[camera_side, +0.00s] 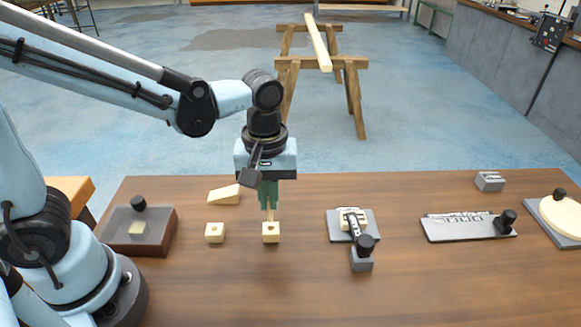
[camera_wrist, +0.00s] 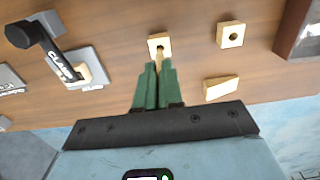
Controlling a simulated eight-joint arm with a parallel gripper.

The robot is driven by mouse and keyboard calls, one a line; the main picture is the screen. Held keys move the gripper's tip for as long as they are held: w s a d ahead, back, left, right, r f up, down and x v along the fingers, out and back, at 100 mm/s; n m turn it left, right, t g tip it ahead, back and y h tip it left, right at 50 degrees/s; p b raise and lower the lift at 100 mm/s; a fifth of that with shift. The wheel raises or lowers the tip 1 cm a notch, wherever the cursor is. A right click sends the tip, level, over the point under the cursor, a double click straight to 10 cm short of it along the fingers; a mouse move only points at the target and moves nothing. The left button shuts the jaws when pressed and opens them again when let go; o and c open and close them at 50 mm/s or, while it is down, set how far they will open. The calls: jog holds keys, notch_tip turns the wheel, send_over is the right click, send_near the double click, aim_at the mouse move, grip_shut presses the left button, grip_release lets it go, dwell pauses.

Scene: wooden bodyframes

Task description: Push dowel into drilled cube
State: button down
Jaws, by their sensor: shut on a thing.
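My gripper (camera_side: 268,200) points down over the table with its green fingers shut on a thin wooden dowel (camera_side: 270,217). The dowel is upright, and its lower end is at the top of a pale drilled cube (camera_side: 270,236). In the wrist view the green fingers (camera_wrist: 158,66) hold the dowel (camera_wrist: 159,56), whose tip meets the dark hole of the drilled cube (camera_wrist: 159,40). How deep the dowel sits in the hole cannot be told. A second drilled cube (camera_side: 214,233) stands to the left, apart from the gripper; it also shows in the wrist view (camera_wrist: 230,34).
A wooden wedge (camera_side: 224,195) lies behind the second cube. A dark-walled box (camera_side: 160,240) with a black knob is at the left. A clamp fixture (camera_side: 362,255), a lettered plate (camera_side: 465,228), a small grey block (camera_side: 489,181) and a round disc (camera_side: 562,215) are to the right.

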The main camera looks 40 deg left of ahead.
jog(key=shift+r, duration=0.1)
jog(key=s+a+r+n, duration=0.3)
jog(key=s+a+r, duration=0.1)
jog(key=s+a, duration=0.3)
jog(key=shift+s+a+r, duration=0.4)
jog(key=shift+s, duration=0.05)
jog(key=shift+f, duration=2.95)
jog(key=shift+f+n, duration=0.3)
jog(key=shift+f, duration=1.3)
jog(key=c, duration=1.2)
grip_release()
